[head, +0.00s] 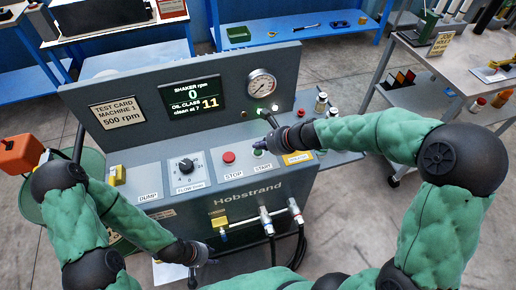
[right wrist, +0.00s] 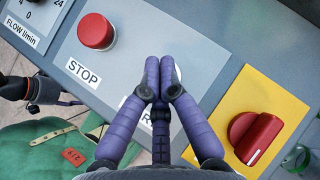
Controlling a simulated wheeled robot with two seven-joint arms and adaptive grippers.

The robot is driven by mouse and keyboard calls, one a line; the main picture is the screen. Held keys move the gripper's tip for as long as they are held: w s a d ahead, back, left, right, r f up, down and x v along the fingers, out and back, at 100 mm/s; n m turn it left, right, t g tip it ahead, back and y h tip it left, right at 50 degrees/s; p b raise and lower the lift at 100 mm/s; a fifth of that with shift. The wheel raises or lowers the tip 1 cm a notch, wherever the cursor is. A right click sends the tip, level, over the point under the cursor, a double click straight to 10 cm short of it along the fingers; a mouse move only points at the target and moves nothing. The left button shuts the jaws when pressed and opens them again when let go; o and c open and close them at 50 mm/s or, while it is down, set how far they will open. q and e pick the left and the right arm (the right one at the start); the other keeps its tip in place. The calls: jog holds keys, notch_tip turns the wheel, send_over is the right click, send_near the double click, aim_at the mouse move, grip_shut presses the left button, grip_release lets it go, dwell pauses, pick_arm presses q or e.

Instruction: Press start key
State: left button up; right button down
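The start key (head: 257,153) sits above the START label (head: 263,167) on the machine's sloping panel, right of the red stop button (head: 229,157). The stop button also shows in the right wrist view (right wrist: 97,32). My right gripper (head: 267,147) is over the start key. In the right wrist view its fingers (right wrist: 158,72) are together and empty, covering most of the key and its label; I cannot tell whether they touch the key. My left gripper (head: 205,254) is low, in front of the machine; its fingers are too small to judge.
The display (head: 192,94) reads shaker rpm 0 and oil class 11. A flow dial (head: 186,166) lies left of the stop button. A red rotary switch (right wrist: 254,137) on a yellow plate lies close right of my right fingers. Hose fittings (head: 265,216) stick out in front.

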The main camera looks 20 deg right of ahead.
aim_at(260, 152)
jog(key=shift+r, duration=0.25)
notch_tip(260, 152, up, 5)
jog(key=p, duration=0.5)
dwell(0.4)
jog(key=shift+f, duration=0.1)
dwell(0.5)
